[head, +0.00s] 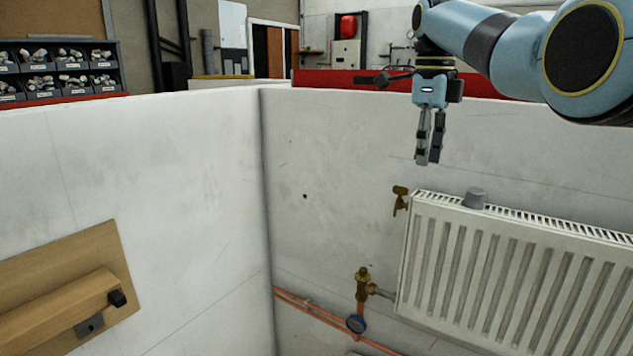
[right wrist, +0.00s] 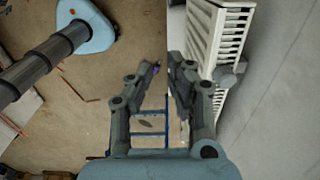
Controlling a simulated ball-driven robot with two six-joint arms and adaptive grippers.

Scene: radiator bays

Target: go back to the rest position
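My right gripper (head: 428,160) hangs fingers down in front of the white wall, above and left of the radiator. In the right wrist view the gripper (right wrist: 166,70) shows a narrow gap between its fingers, with nothing held between them. It touches nothing that I can see. My left gripper and arm are not in the head view.
A white ribbed radiator (head: 520,270) with a grey cap (head: 474,198) hangs on the right wall; it also shows in the wrist view (right wrist: 208,40). A wooden fixture (head: 60,290) is at left.

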